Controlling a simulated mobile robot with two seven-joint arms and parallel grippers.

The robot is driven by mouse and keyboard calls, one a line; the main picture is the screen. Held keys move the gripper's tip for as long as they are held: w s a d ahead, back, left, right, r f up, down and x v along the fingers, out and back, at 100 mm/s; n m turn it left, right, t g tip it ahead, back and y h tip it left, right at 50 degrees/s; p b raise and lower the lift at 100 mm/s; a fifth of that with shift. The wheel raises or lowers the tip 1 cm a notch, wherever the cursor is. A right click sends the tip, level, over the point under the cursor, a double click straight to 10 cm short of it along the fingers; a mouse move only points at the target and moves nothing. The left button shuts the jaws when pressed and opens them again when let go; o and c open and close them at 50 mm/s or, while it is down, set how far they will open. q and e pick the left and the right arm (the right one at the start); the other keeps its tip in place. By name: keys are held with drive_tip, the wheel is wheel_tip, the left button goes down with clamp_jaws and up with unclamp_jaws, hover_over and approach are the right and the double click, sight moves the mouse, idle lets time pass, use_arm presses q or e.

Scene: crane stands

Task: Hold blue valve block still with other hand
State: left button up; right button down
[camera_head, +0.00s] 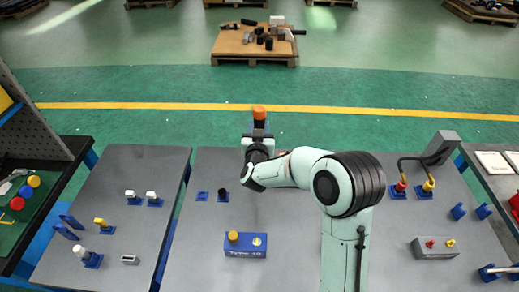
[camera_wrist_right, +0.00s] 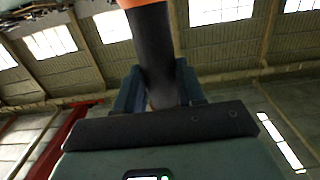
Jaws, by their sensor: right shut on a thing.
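The blue valve block (camera_head: 245,252) stands on the middle table, lettered on its front. A yellow knob (camera_head: 233,237) sits on its left and a pale round spot shows on its right. My right gripper (camera_head: 259,128) is beyond the block, near the table's far edge, and does not touch it. It is shut on a dark cylinder with an orange end (camera_head: 259,112). In the right wrist view the cylinder (camera_wrist_right: 153,50) stands between the fingers (camera_wrist_right: 155,88), its orange end cut off by the top edge. My left gripper is not in view.
Two small blue holders (camera_head: 202,196) sit behind the block, one bearing a black piece (camera_head: 223,194). The left table (camera_head: 130,165) holds several small parts. Bare tabletop surrounds the block.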

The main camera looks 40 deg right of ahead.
sight(259, 115)
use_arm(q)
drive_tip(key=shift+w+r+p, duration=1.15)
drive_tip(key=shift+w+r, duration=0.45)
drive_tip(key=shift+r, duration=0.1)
use_arm(e)
drive_tip(key=shift+r, duration=2.9)
